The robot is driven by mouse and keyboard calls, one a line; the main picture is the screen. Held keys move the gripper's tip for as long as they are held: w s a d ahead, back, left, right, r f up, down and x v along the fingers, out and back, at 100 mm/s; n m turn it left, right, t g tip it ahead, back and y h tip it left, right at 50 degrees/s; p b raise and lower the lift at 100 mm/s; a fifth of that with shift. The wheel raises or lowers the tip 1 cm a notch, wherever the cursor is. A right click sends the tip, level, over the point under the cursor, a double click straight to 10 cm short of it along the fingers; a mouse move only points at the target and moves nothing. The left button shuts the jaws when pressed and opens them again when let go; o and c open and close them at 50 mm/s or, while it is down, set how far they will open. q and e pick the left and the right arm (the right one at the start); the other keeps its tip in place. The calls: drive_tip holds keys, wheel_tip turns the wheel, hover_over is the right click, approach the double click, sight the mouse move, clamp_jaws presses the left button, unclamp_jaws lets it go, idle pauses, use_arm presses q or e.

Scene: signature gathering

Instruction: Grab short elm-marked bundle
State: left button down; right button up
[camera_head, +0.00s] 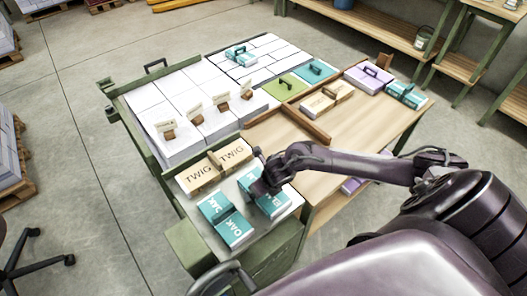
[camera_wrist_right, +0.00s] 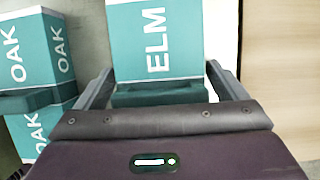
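The elm-marked bundle (camera_head: 283,203) is a teal and white block lying on the grey top at the near left of the table, partly hidden under my right gripper. In the right wrist view the elm bundle (camera_wrist_right: 157,40) shows white ELM letters, with a dark teal handle (camera_wrist_right: 160,94) across it. My right gripper (camera_head: 263,182) is over this bundle. Its fingers (camera_wrist_right: 160,75) are wide apart, one on each side of the handle; I cannot tell whether they touch it. My left gripper is not in view.
An oak-marked teal bundle (camera_head: 228,218) lies just left of the elm one, and a TWIG bundle (camera_head: 203,177) lies behind it. Wooden dividers (camera_head: 303,122) cross the table. The wooden table top (camera_head: 345,145) is mostly clear; a beige bundle (camera_head: 325,98) stands farther back.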

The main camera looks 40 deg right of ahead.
drive_tip(key=c, duration=0.9)
drive_tip(key=shift+r, duration=0.1)
drive_tip(key=shift+c, duration=0.2)
